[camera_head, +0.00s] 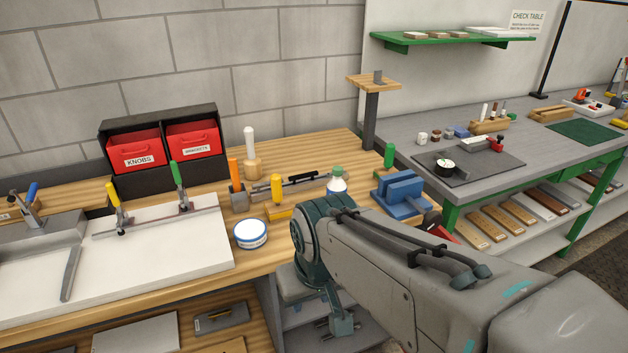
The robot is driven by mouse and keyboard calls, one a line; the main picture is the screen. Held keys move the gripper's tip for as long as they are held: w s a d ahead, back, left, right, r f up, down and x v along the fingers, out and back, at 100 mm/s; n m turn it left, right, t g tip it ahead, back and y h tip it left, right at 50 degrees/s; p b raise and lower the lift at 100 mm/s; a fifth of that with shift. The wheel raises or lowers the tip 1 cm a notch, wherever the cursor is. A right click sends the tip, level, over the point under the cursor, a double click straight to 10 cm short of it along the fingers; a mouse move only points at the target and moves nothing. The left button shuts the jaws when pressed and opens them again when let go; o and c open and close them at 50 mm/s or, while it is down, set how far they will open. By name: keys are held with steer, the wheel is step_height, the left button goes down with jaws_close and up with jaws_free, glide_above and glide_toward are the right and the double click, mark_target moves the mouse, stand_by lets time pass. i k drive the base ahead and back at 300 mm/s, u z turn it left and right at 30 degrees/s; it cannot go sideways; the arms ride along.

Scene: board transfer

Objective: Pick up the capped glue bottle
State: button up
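A white bottle with a pale green cap (337,181), which looks like the capped glue bottle, stands upright towards the right end of the wooden bench. Its lower part is hidden behind my arm. My grey and teal arm comes in from the lower right, and its wrist is in front of the bench edge. A teal part at the arm's end (341,322) hangs down below the bench top, apart from the bottle. It seems to belong to my gripper, but the fingertips cannot be made out, nor whether they are open.
A blue vise (398,190) sits just right of the bottle. Left are a yellow-handled tool (276,188), a round white tin (250,234) and clamps on a white board (170,250). Red bins (135,148) stand behind. A grey table (540,135) is at right.

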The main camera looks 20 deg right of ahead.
mark_target(336, 184)
steer(key=u, duration=0.95)
steer(key=i, duration=0.75)
steer(key=z, duration=1.6)
